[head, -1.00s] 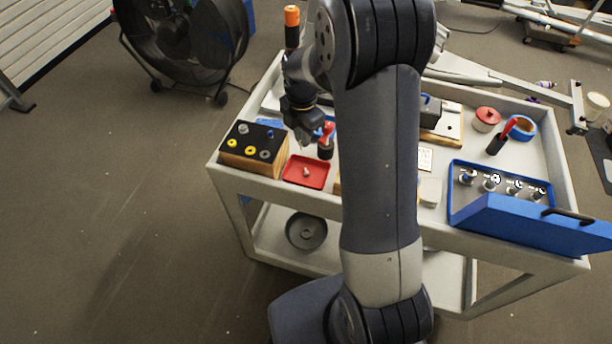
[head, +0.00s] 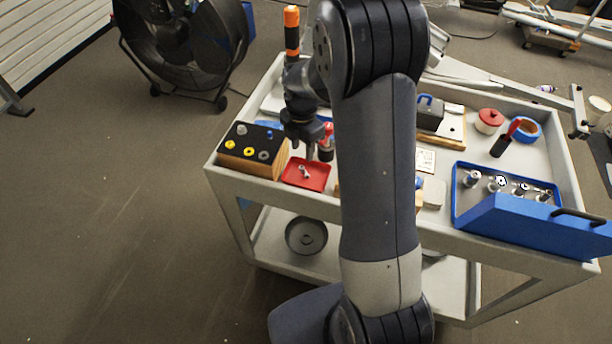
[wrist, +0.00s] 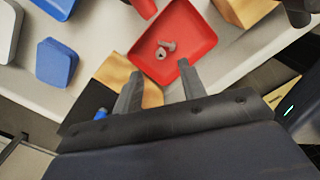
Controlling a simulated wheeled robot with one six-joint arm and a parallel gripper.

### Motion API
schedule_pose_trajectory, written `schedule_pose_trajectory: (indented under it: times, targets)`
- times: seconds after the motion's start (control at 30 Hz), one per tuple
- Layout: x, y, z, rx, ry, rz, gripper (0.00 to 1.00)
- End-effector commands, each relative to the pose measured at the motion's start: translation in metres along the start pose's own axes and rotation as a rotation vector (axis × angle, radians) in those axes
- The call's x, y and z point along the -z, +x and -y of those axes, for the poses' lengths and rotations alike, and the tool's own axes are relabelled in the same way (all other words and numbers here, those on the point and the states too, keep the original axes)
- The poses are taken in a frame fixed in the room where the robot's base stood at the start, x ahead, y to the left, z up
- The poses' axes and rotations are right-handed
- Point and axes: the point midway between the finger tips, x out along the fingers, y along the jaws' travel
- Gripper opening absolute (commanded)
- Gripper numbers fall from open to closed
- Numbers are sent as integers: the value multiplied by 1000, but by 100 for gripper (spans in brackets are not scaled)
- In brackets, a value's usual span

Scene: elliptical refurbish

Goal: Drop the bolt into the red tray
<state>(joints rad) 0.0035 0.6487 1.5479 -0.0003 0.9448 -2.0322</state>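The red tray (head: 318,184) sits near the front left of the cart top. It also shows in the wrist view (wrist: 202,32). A small grey metal bolt (wrist: 168,45) lies in the tray, with another small grey piece touching or right beside it; I cannot tell whether they are separate parts. The metal also shows in the head view (head: 304,171). My gripper (head: 308,153) points down just above the tray's back part. In the wrist view its two fingers (wrist: 160,72) are apart, with nothing between them.
A wooden block with a black top (head: 250,150) and several small fittings stands left of the tray. A red-and-black object (head: 327,143) stands close behind the tray. A blue case (head: 535,222) with metal parts lies at the right. My arm hides the cart's middle.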

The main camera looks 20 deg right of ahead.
Motion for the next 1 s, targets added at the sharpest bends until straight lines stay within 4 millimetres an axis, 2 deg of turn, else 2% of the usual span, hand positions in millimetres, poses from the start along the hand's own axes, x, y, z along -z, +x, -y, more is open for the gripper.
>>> schedule_pose_trajectory:
  times: [0.27,0.37,0.7,0.83,1.0]
  targets:
    - [0,-6,0,-2,0,1,39]
    - [0,-20,-1,-4,0,2,39]
    - [0,-87,0,-4,0,2,39]
    - [0,-101,0,-2,0,1,39]
    - [0,-108,0,0,0,0,39]
